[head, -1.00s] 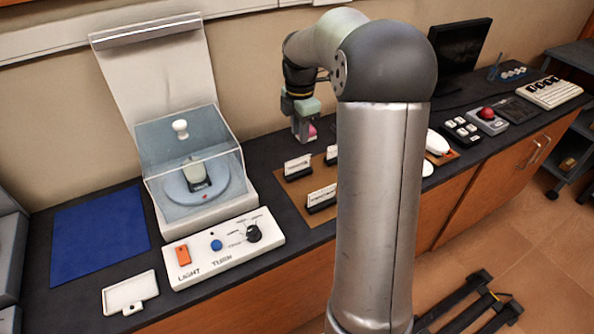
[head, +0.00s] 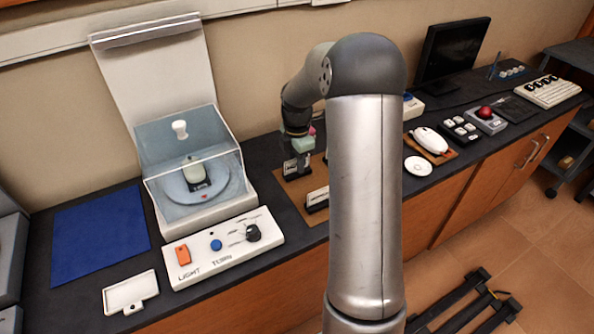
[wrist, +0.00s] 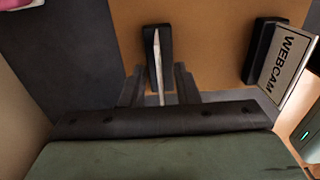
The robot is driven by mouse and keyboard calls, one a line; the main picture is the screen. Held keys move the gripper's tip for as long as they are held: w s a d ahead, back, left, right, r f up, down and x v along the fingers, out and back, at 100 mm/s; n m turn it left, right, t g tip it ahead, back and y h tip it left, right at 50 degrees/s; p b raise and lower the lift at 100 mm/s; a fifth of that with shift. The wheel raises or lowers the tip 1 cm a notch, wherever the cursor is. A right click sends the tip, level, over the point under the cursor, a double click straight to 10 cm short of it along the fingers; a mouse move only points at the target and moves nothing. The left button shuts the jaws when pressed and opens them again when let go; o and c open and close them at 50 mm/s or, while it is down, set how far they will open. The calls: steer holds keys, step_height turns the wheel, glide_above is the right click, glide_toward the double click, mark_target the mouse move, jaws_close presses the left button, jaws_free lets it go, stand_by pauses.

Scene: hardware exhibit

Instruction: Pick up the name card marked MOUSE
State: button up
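My gripper (head: 297,162) is low over the brown board of name cards in the head view. In the wrist view its two fingers (wrist: 159,88) are open, one on each side of a thin pale card (wrist: 157,55) seen edge-on in a black holder. That card's face cannot be read. A visible gap lies on both sides of it. A card marked WEBCAM (wrist: 287,62) stands in its own black holder to the right. In the head view another card (head: 317,197) stands nearer the front; its lettering is too small to read. No MOUSE lettering is legible.
A clear display case (head: 190,150) and a control panel (head: 222,248) stand left of the board (head: 288,205). A white computer mouse (head: 430,140) and a white disc (head: 418,166) are on the right. A monitor (head: 452,52) stands behind. My arm hides part of the board.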

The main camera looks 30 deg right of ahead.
jaws_close()
steer(key=shift+r, duration=0.1)
